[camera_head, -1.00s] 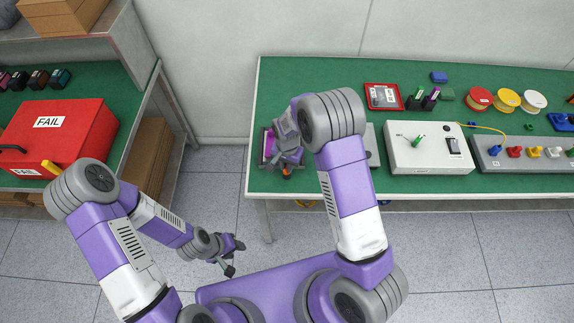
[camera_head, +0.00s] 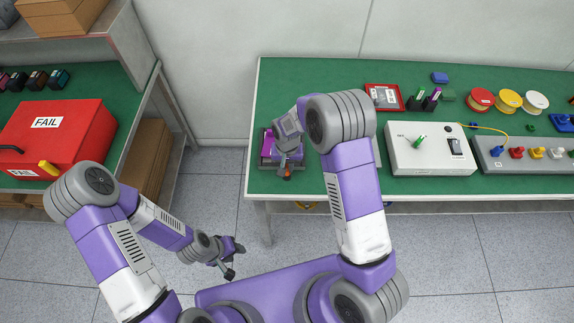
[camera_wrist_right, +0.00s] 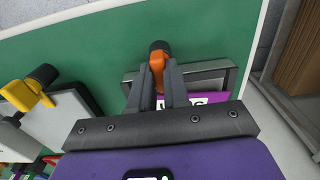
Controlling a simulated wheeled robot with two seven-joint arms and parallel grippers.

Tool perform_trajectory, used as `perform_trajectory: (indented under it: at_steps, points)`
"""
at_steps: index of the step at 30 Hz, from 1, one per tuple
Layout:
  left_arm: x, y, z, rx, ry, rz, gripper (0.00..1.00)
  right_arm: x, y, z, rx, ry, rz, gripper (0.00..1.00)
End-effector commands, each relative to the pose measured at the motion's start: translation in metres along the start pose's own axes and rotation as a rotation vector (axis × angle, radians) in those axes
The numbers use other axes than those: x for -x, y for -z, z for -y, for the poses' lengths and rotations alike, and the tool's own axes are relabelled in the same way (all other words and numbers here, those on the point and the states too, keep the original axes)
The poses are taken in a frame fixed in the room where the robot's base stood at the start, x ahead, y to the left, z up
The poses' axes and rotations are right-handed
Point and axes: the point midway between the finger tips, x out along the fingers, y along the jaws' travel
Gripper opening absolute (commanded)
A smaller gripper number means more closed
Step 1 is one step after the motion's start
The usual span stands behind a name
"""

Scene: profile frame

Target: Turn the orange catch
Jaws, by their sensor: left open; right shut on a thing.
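The orange catch (camera_wrist_right: 157,66) has a dark round knob at its end and sits at the edge of a grey frame (camera_wrist_right: 218,66) on the green table. In the right wrist view my right gripper (camera_wrist_right: 160,76) is shut on the catch, one finger on each side. A magenta piece (camera_wrist_right: 207,99) lies inside the frame, partly hidden by the gripper. In the head view the right gripper (camera_head: 287,166) is over the front of the frame, and the catch is mostly hidden. My left gripper (camera_head: 232,261) hangs open and empty above the floor, away from the table.
A white box (camera_head: 405,160) with a green lever stands right of the frame, and a red tray (camera_head: 383,97) lies behind. A red FAIL box (camera_head: 62,125) sits on the left bench. Floor lies between the benches.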

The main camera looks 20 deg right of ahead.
Motion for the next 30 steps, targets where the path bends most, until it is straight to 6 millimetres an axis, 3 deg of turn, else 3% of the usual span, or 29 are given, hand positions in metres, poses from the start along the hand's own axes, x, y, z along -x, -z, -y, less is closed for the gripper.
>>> perform_trajectory:
  at_steps: [5, 6, 11, 20, 30]
  points:
    - [0.000, 0.000, 0.000, 0.000, 0.000, 0.000, 0.43, 0.001, 0.000, 0.001, 0.005, 0.000, -0.001, 0.00]
    - [0.000, 0.000, 0.000, 0.000, 0.000, 0.000, 0.43, 0.001, 0.000, 0.001, 0.005, 0.000, -0.001, 0.19]
    - [0.000, 0.000, 0.000, 0.000, 0.000, 0.000, 0.43, 0.001, 0.000, 0.000, 0.004, 0.000, -0.001, 0.41]
    - [0.000, 0.000, 0.000, 0.000, 0.000, 0.000, 0.43, 0.003, 0.000, 0.000, 0.002, 0.000, -0.001, 0.41]
    - [0.005, 0.000, -0.002, 0.000, 0.000, 0.000, 0.43, 0.054, 0.001, 0.001, 0.002, 0.002, -0.004, 0.41]
